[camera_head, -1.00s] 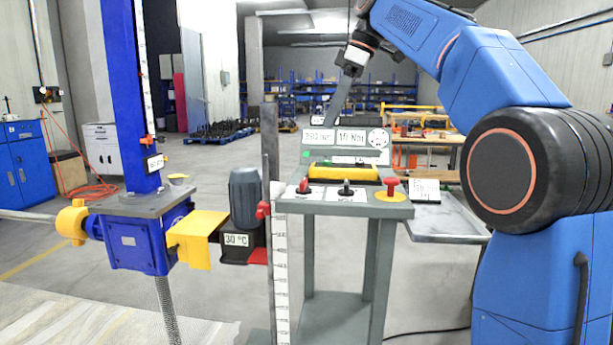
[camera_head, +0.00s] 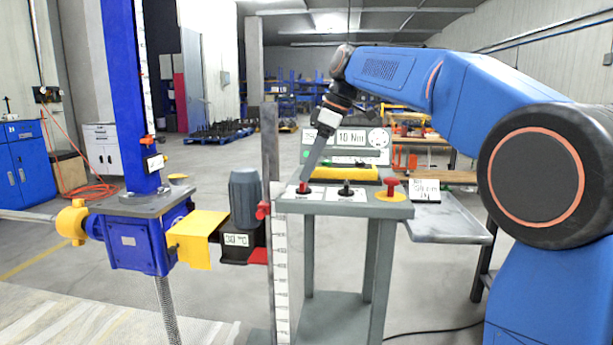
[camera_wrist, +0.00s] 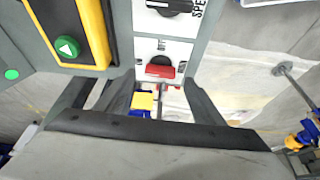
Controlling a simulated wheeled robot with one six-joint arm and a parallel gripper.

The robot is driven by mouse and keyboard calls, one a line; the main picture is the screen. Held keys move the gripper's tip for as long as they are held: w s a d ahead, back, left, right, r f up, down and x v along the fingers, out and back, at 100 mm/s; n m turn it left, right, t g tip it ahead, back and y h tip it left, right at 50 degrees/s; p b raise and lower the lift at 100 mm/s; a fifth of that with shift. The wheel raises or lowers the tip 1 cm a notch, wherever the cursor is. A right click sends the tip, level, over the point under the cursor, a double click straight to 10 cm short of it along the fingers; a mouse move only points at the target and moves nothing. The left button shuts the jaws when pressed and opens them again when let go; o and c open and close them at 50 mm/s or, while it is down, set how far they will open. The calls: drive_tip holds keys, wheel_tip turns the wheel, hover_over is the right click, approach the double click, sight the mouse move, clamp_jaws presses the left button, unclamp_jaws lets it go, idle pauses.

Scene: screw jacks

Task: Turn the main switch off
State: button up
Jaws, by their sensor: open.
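The main switch is a red rotary knob at the left end of the grey control desk's top (camera_head: 304,188). In the wrist view the red knob (camera_wrist: 160,70) sits on a white plate, its bar lying crosswise in the picture. My gripper (camera_head: 305,178) points down at the red knob, its tips at or just above it. In the wrist view my gripper (camera_wrist: 157,80) is open, with one finger on each side of the knob. I cannot tell whether the fingers touch it.
A black speed knob (camera_head: 346,189) and a red mushroom button on yellow (camera_head: 390,188) stand to the right. A yellow box (camera_head: 343,173) with a green button (camera_wrist: 67,46) lies behind. The screw jack (camera_head: 140,238), motor (camera_head: 245,200) and upright ruler (camera_head: 281,265) are left.

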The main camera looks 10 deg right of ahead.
sight(306, 189)
drive_tip(key=shift+x, duration=1.6)
drive_tip(key=c, duration=1)
drive_tip(key=shift+c, duration=0.2)
